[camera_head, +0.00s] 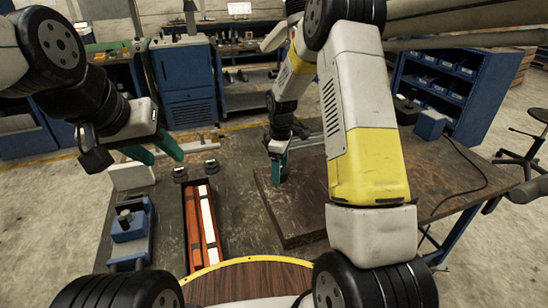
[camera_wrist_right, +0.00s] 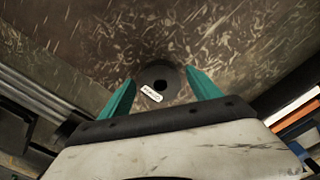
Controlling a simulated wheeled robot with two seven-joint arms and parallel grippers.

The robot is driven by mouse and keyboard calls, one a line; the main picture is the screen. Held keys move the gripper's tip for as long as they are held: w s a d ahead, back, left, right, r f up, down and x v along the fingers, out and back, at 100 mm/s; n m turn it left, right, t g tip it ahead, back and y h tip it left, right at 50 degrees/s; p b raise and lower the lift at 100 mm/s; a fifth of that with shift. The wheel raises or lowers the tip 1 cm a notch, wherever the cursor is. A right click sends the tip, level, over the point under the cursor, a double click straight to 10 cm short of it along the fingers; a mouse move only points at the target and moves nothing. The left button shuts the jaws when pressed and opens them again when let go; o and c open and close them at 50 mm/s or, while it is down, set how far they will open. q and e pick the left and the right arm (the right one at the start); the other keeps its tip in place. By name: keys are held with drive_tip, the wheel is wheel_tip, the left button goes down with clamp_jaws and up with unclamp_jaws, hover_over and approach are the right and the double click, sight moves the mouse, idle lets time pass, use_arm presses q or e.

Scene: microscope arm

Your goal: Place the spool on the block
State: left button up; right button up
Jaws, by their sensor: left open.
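The spool (camera_wrist_right: 158,76) is a dark round piece with a centre hole and a small pale label. In the right wrist view it sits between the two teal fingers of my right gripper (camera_wrist_right: 161,82). The fingers stand apart, with a narrow gap seen beside the spool on the right. The block (camera_head: 300,216) is a wide, flat, scratched brown slab on the table. My right gripper (camera_head: 279,168) points down over its far left part. I cannot tell whether the spool rests on it. My left gripper (camera_head: 157,148) is open and empty above the table's left side.
A red tray (camera_head: 192,232) with white strips lies left of the block. A blue device (camera_head: 130,225) stands at the table's left. Two small round dark pieces (camera_head: 180,174) (camera_head: 211,166) lie behind the tray. A blue box (camera_head: 431,124) with a cable stands at the right.

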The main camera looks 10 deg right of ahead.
drive_tip(key=shift+r, duration=0.15)
drive_tip(key=s+r+m+t, duration=0.1)
drive_tip(key=s+r, duration=0.1)
drive_tip(key=r, duration=0.7)
drive_tip(key=s+r+m, duration=0.1)
drive_tip(key=s+r, duration=0.1)
drive_tip(key=r, duration=0.7)
drive_tip(key=s+d+r+m+t+y, duration=0.1)
drive_tip(key=s+r+m, duration=0.3)
drive_tip(key=s, duration=0.8)
drive_tip(key=s+d+r+m+t+y, duration=0.1)
drive_tip(key=s+r+m+t, duration=0.3)
drive_tip(key=s, duration=0.8)
drive_tip(key=shift+r+m, duration=0.65)
drive_tip(key=shift+m, duration=0.55)
